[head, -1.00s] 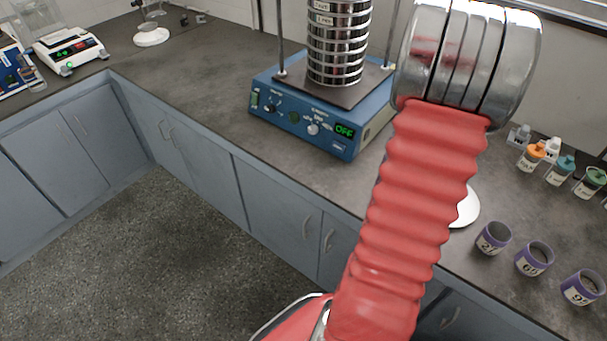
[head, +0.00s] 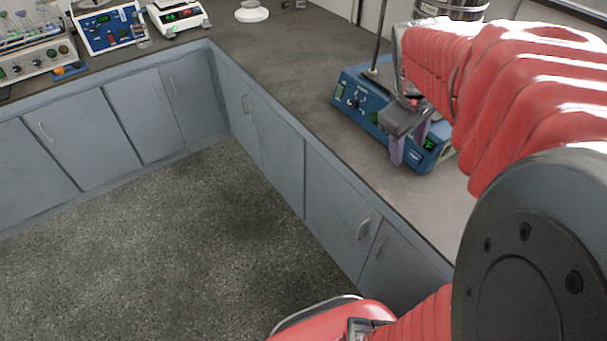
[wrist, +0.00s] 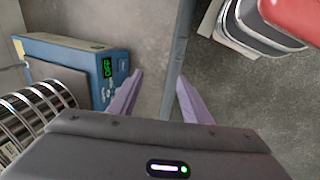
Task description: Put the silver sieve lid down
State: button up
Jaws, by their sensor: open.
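My gripper (head: 408,145) is open, its two purple fingers pointing down in front of the blue sieve shaker (head: 356,104). In the wrist view, the fingers of my gripper (wrist: 160,80) are spread with nothing between them. The counter's front edge shows below them. The shaker (wrist: 75,53) is left of the fingers, its display reading OFF. The stack of silver sieves (head: 452,10) on it is mostly hidden by my arm, and its side shows at the left of the wrist view (wrist: 38,108). I cannot make out the silver lid in either current view.
A white balance (head: 178,14) and a white round-based stand (head: 252,12) are at the back of the counter. A blue instrument (head: 108,28) stands at the left. Bare counter (head: 290,65) lies left of the shaker. Grey cabinets (head: 272,150) border the open floor.

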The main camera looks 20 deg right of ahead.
jog(key=s+a+m+t+y, duration=0.1)
jog(key=s+a+t, duration=0.1)
jog(key=a, duration=1)
jog(key=s+a+m+t+y, duration=0.1)
jog(key=s+a+t+y, duration=0.1)
jog(key=a, duration=1)
jog(key=shift+s+a+r+m, duration=0.25)
jog(key=shift+s+r+m, duration=0.05)
jog(key=shift+s+r, duration=0.15)
jog(key=shift+o, duration=0.5)
jog(key=shift+w, duration=0.1)
